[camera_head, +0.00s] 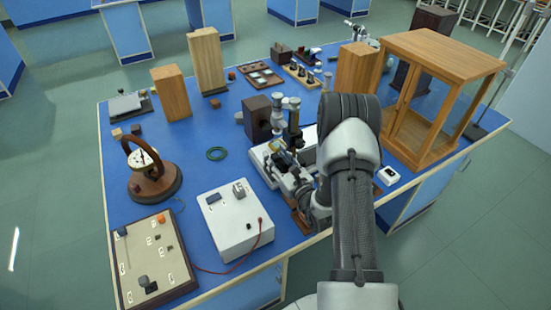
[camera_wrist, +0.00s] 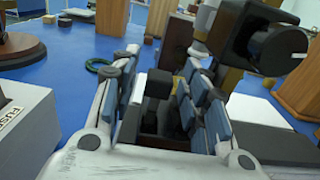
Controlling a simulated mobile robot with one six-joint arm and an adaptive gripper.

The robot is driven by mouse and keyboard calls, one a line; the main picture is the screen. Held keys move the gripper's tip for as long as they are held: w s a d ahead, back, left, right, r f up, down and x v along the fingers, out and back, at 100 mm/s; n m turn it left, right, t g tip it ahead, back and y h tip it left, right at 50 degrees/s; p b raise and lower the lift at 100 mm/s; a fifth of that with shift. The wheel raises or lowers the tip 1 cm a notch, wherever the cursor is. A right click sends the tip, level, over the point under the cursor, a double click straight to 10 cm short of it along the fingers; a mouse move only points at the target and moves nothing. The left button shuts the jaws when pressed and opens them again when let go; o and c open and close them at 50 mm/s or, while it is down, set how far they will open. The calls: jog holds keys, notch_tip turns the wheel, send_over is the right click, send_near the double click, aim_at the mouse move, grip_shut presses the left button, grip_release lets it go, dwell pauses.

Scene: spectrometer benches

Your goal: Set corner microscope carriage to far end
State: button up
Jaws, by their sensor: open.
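The microscope (camera_head: 293,118) stands near the front middle of the blue bench, with a brass-coloured column and a pale base. It is partly hidden by my arm in the head view. In the wrist view a dark microscope part (camera_wrist: 262,40) shows at the upper right. My gripper (camera_head: 284,168) is low beside the microscope's base. In the wrist view my gripper (camera_wrist: 160,75) is open, with blue-padded fingers on either side of a small dark block (camera_wrist: 157,88). The block may be the carriage; I cannot tell whether a finger touches it. The carriage's rail is not clearly visible.
A white box (camera_head: 232,220) with a red lead and a control board (camera_head: 155,265) stand front left. A round dial instrument (camera_head: 147,170) is behind them. A glass-sided wooden case (camera_head: 440,62) stands right. A green ring (camera_head: 216,154) lies on clear blue surface left of the microscope.

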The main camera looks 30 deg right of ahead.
jog(key=shift+w, duration=0.45)
grip_shut()
dwell(0.3)
